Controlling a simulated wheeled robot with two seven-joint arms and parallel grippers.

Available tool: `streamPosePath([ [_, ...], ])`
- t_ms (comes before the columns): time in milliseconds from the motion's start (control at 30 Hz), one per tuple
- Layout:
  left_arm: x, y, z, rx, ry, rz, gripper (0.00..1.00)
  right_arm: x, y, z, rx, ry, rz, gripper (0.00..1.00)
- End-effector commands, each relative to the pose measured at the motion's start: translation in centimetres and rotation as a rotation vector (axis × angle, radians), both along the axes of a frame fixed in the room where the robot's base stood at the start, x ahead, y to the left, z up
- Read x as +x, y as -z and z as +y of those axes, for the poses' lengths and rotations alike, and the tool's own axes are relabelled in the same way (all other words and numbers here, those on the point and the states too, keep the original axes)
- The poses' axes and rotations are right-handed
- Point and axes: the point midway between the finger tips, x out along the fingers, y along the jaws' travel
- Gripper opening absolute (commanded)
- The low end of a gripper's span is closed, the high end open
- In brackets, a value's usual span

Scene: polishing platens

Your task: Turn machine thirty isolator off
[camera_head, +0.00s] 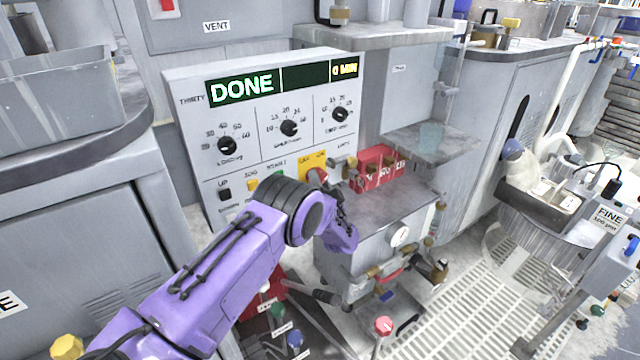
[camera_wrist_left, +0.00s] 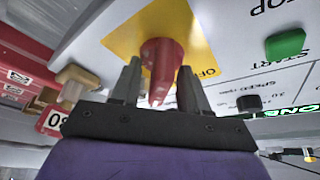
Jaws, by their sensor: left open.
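The machine thirty panel (camera_head: 262,120) is a pale console marked THIRTY, with a lit display reading DONE. The isolator is a red handle (camera_wrist_left: 160,62) on a yellow plate (camera_wrist_left: 118,38); in the head view the red handle (camera_head: 317,176) is partly hidden by my left arm. The word OFF shows upside down on the plate beside the handle in the left wrist view. My left gripper (camera_wrist_left: 160,78) is open, with one finger on each side of the red handle. I cannot tell whether the fingers touch it. My right gripper is not in view.
Three black dials sit on the panel, including the middle dial (camera_head: 289,128). A green button (camera_wrist_left: 286,44) lies near the START label. A red box (camera_head: 378,172) and a small shelf (camera_head: 432,146) stand right of the panel. A bench unit with a gauge (camera_head: 400,236) is below.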

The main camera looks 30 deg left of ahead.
Motion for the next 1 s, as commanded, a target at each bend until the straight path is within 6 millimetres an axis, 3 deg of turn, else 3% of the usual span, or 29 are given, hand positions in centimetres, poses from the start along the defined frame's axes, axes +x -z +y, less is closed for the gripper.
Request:
streamPosePath([
  [167,0.0,0.0,0.0,0.000,0.001,0.001,0.41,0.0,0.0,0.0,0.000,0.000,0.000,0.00],
  [300,0.0,0.0,-0.1,0.000,0.001,0.001,0.00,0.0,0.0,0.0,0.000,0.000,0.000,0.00],
  [667,0.0,0.3,-0.1,-0.015,0.001,-0.034,0.00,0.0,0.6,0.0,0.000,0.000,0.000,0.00],
  [1000,0.1,0.7,-0.2,-0.099,0.001,-0.241,0.00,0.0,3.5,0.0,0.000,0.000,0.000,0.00],
])
